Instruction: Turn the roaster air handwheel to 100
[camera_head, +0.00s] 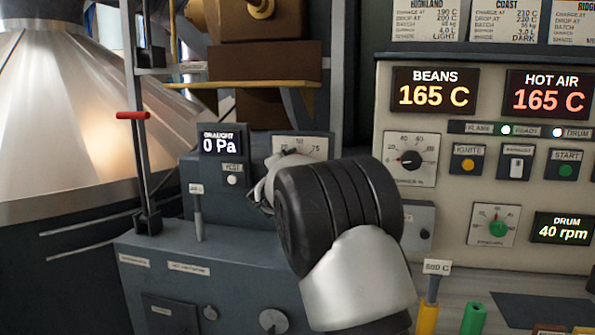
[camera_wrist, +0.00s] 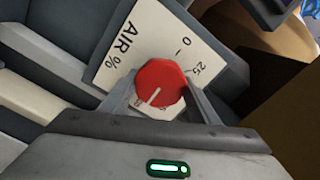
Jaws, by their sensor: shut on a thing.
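The roaster air handwheel is a red knob (camera_wrist: 162,85) on a white dial plate marked AIR % (camera_wrist: 138,45) in the wrist view. The marks 0 and 25 show to its upper right. The knob's white line points to the lower left, away from 0 and 25; the number there is hidden. My gripper (camera_wrist: 160,98) is shut on the knob, a finger on either side. In the head view the plate's top (camera_head: 303,146) shows 25, 50 and 75, and my gripper (camera_head: 266,187) and wrist hide the knob.
A draught display (camera_head: 220,143) reading 0 Pa and a small lever (camera_head: 198,215) stand left of my gripper. A control panel (camera_head: 470,190) with knobs and buttons is on the right. Yellow (camera_head: 428,312) and green (camera_head: 473,318) handles rise at lower right.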

